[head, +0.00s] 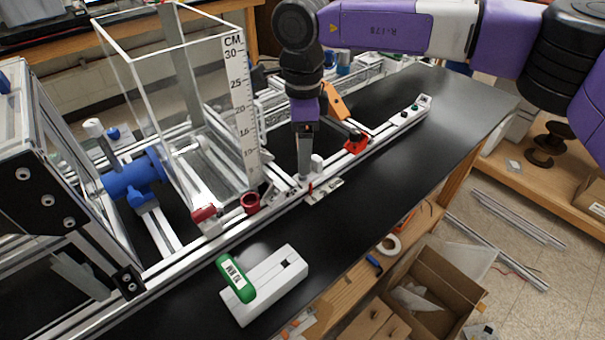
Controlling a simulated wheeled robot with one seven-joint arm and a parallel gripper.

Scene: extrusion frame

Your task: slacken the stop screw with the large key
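My gripper (305,165) points straight down over the slotted rail (372,146), its tips close to a small metal fitting (323,191) with a red mark beside it. I cannot tell whether the fingers are open or shut on something. The stop screw is too small or hidden to make out. A green-handled key (236,278) with a white label lies on a white block (268,287) in the front. The block also has a dark square opening at its right end. I cannot tell whether this key is the large one.
A clear tank with a centimetre scale (239,95) stands left of my gripper. A red-and-black clamp (355,141) and an orange part (335,101) are close on the right. A blue cylinder (135,173) is at left. The black bench top (440,115) is clear at right.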

